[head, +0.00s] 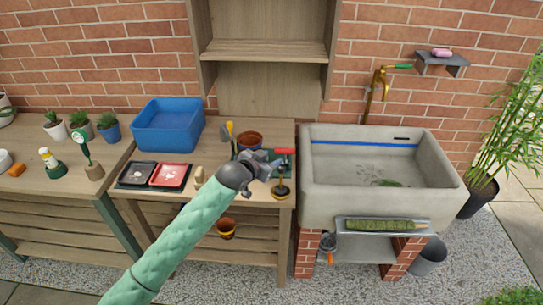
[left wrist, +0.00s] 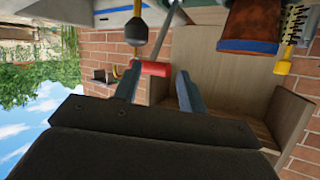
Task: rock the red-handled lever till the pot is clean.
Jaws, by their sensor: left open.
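The red lever handle (head: 284,151) stands at the right of the potting table, just beyond my left gripper (head: 268,166). In the left wrist view the red handle (left wrist: 152,68) appears between the tips of my open left gripper (left wrist: 160,72); I cannot tell whether it touches either finger. A grey rod runs from the handle. The brown pot (head: 250,140) is behind my gripper, partly hidden by it. It also shows in the left wrist view (left wrist: 250,28), with dark patches on its side. My right gripper is not in view.
A yellow-handled brush (head: 230,130) is left of the pot. A dark, yellow-based bulb-like item (head: 281,190) stands close to my gripper. A blue bin (head: 168,127), black tray (head: 136,175) and red tray (head: 170,176) are left; a stone sink (head: 320,195) is right.

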